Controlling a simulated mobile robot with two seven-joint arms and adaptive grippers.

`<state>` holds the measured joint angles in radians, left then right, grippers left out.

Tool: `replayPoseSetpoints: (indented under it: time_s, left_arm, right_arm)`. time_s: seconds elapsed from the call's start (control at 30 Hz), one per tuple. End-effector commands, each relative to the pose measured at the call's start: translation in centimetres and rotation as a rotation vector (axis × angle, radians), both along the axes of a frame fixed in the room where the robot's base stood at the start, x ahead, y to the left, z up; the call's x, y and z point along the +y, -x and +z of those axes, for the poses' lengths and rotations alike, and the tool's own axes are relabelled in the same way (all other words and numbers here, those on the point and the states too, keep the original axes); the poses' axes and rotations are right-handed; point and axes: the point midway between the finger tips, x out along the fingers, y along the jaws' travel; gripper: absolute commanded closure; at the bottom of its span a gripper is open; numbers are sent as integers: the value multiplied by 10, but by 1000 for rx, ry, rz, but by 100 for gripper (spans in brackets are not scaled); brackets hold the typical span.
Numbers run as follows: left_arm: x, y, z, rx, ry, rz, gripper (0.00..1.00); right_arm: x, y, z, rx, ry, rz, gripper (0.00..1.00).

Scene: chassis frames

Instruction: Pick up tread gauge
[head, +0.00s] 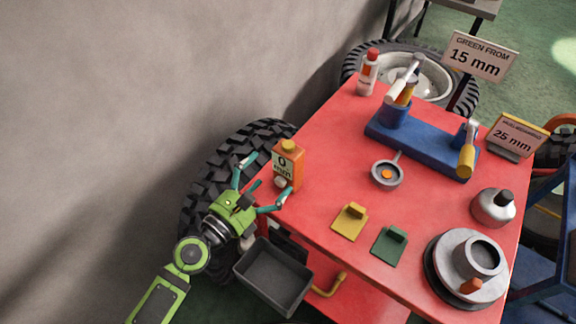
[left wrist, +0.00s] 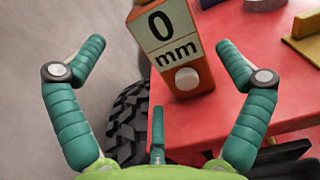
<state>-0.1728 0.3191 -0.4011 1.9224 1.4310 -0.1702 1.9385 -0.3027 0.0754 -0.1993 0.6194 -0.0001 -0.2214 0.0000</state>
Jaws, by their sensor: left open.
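The tread gauge (head: 290,169) is an orange box with a pale face reading "0 mm", a yellow cap on top and a round white knob low on its face. It stands upright at the left edge of the red table (head: 323,190). My left gripper (head: 267,176) is open just left of the gauge, its fingers pointing toward it. In the left wrist view the gauge (left wrist: 172,48) shows between and beyond the two spread fingers, with nothing held. Its top is cut off there. My right gripper is not in view.
A grey bin (head: 272,278) hangs below the table's near-left edge. A big tyre (head: 215,175) stands against the wall beside the gripper. A small round pan (head: 386,174), yellow plate (head: 350,222) and green plate (head: 390,246) lie right of the gauge.

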Motion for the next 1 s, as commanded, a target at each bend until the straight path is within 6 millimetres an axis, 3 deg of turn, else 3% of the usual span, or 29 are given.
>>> replayPoseSetpoints:
  time_s: [0.43, 0.73, 0.77, 0.9, 1.0]
  left_arm:
    - [-36, -46, 4, -2, -1, -1, 0]
    - [-40, -51, 3, -2, -2, -2, 0]
    - [-40, -51, 3, -2, -2, -2, 4]
    - [-40, -51, 3, -2, -2, -2, 57]
    - [-40, -51, 4, -3, -1, -1, 58]
  right_arm:
    - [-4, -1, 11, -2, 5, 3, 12]
    - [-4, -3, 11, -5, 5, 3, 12]
    - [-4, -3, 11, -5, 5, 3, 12]
    - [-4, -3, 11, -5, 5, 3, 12]
    - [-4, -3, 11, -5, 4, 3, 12]
